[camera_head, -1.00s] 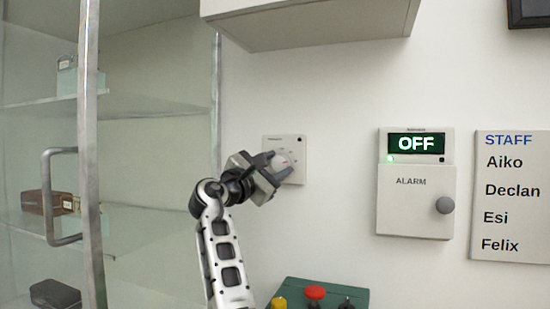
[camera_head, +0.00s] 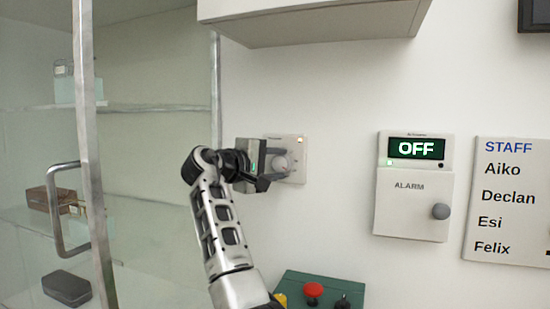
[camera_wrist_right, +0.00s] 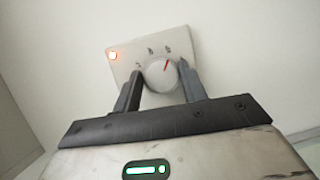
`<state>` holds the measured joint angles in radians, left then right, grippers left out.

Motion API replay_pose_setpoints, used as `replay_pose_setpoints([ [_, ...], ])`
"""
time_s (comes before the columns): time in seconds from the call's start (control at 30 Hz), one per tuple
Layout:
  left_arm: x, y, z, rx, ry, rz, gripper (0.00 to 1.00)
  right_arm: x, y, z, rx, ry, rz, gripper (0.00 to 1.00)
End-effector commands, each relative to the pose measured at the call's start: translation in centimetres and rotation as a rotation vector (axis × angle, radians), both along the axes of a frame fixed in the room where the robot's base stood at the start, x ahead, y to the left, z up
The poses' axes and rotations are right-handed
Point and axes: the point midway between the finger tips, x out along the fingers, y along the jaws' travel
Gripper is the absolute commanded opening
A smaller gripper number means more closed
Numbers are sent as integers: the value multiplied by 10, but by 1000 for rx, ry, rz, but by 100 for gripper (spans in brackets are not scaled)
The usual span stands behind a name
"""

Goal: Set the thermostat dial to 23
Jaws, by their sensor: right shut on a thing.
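The thermostat (camera_head: 297,174) is a pale square plate on the wall, with a small amber light at its upper right in the head view. Its round whitish dial (camera_head: 280,163) is partly hidden by my right gripper (camera_head: 274,167), whose fingers are shut on it. In the right wrist view the dial (camera_wrist_right: 159,78) sits between the two dark fingertips. Its red pointer leans up and to the right there, near one of the printed marks. The numbers are too small and blurred to read. My left gripper is not in view.
A glass cabinet with a metal door frame (camera_head: 86,130) and handle stands at left. A wall cupboard (camera_head: 320,22) hangs above. An alarm box (camera_head: 412,205) reading OFF and a staff list (camera_head: 508,205) are at right. A green box (camera_head: 335,287) with a red button is below.

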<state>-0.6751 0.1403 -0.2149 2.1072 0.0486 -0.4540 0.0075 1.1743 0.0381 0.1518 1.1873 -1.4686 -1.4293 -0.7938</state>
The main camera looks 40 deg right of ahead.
Motion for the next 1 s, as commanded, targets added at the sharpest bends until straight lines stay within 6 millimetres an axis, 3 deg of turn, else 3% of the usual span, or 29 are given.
replay_pose_setpoints([
  [0.5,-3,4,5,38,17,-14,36,-1,-1,2,187,-356,1,19],
  [1.0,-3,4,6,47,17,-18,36,-1,-1,2,240,-460,2,19],
])
